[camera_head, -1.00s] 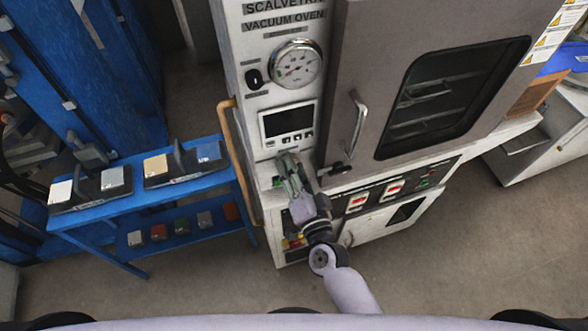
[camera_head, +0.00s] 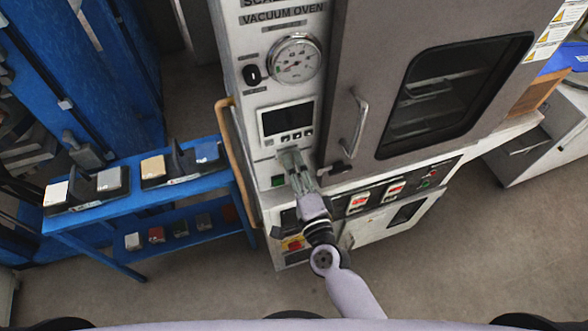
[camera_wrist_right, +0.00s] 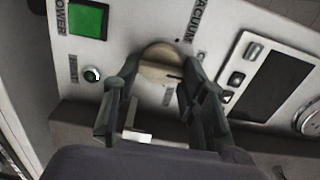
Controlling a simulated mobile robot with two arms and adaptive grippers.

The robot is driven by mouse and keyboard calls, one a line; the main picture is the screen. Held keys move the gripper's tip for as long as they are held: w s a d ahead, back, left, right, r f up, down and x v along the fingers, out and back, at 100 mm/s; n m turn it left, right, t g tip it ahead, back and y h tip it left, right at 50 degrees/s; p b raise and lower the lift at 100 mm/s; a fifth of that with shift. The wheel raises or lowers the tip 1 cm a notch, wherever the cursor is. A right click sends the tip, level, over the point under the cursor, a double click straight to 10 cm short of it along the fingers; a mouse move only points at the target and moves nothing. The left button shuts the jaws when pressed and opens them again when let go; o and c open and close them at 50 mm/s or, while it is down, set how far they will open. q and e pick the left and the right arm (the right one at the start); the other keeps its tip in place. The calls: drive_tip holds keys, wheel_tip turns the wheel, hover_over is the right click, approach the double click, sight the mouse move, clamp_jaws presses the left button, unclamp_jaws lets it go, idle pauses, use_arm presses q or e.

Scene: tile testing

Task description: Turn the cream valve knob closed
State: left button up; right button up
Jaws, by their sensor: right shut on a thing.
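The cream valve knob (camera_wrist_right: 160,66) is on the white front panel of the vacuum oven (camera_head: 262,140). It shows in the right wrist view as a round cream disc with a short dark mark at its right side, near a "VACUUM" label. My right gripper (camera_wrist_right: 157,82) has one finger on each side of the knob and is shut on it. In the head view my right gripper (camera_head: 290,160) reaches the panel below the display and hides the knob. My left gripper is not in view.
A green power switch (camera_wrist_right: 88,19) and a small green-lit button (camera_wrist_right: 92,75) sit left of the knob. A display (camera_wrist_right: 264,82) is to its right. The oven door handle (camera_head: 358,125) stands out nearby. A blue cart (camera_head: 150,200) with sample tiles is at the left.

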idle(0.5)
drive_tip(key=o, duration=1.2)
drive_tip(key=shift+c, duration=0.2)
drive_tip(key=shift+s, duration=0.1)
drive_tip(key=v, duration=1.2)
